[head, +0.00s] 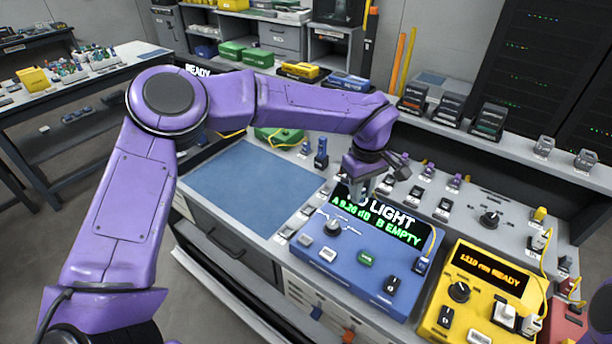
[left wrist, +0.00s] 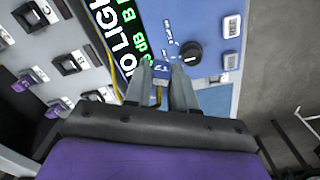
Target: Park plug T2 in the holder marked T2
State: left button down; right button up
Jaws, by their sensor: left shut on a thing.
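My left gripper (head: 362,190) is above the back edge of the blue meter (head: 345,250). In the left wrist view its two fingers (left wrist: 164,76) are closed on a small plug (left wrist: 160,69) with a pale marked end; the marking is too small to read surely. A yellowish cable shows between the fingers. Black-and-white holders (head: 417,194) stand in a row behind the meter; they also show in the left wrist view (left wrist: 70,63). Their labels cannot be read, so I cannot tell which is T2. My right gripper is not in view.
Purple plugs (head: 455,182) stand behind the holders. A yellow source unit (head: 485,290) is right of the meter. A blue mat (head: 255,185) lies clear to the left. An upright blue plug (head: 321,152) stands at the mat's back right.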

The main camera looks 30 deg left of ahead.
pick_arm(q)
jog(key=w+a+f+n+p, duration=0.1)
jog(key=a+f+n+p, duration=0.15)
jog(key=a+n, duration=0.65)
jog(key=w+a+f+n+p, duration=0.1)
jog(key=a+f+n+p, duration=0.3)
jog(key=n, duration=0.9)
pick_arm(e)
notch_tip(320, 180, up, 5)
jog(key=b, duration=0.2)
pick_arm(q)
jog(key=shift+n, duration=0.7)
jog(key=shift+w+a+f+b, duration=0.1)
jog(key=shift+a+f+b, duration=0.2)
jog(key=shift+f+b, duration=0.55)
jog(key=shift+s+a+f+b, duration=0.1)
jog(key=shift+a+f+b, duration=0.2)
jog(key=shift+f+b, duration=0.6)
jog(key=shift+w+a+f+b, duration=0.1)
jog(key=shift+a+f+b, duration=0.35)
jog(key=shift+f, duration=0.65)
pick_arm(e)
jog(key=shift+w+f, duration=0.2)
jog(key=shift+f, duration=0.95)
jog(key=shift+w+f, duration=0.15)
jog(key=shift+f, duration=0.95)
pick_arm(q)
jog(key=shift+d, duration=0.15)
